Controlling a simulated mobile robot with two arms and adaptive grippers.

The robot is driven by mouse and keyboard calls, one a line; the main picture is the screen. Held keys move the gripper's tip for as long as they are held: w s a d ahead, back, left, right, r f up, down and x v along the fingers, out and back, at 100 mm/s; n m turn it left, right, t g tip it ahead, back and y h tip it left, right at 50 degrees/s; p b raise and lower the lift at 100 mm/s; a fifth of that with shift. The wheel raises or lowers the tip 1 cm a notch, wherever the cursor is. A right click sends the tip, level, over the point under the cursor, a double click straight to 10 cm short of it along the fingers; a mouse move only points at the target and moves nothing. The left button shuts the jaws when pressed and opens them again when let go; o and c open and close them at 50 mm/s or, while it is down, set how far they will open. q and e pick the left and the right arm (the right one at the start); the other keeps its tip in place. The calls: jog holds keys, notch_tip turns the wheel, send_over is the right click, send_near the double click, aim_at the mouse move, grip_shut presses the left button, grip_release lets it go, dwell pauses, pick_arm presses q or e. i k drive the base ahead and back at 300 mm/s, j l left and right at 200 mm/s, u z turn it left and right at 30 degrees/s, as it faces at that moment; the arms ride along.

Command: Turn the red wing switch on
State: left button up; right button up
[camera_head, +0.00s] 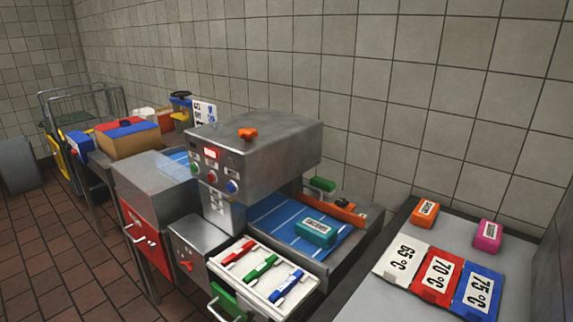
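A small red wing-shaped switch (185,266) sits on the front face of a low grey metal box (205,238), left of the white drawer. It is small in the picture, and I cannot tell its on or off position. Neither of my grippers shows in the head view.
A teal labelled block (316,232) lies on a blue surface. The brick-tiled floor at front left is clear.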

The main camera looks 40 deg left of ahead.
aim_at(189, 265)
jog(key=u, duration=1.85)
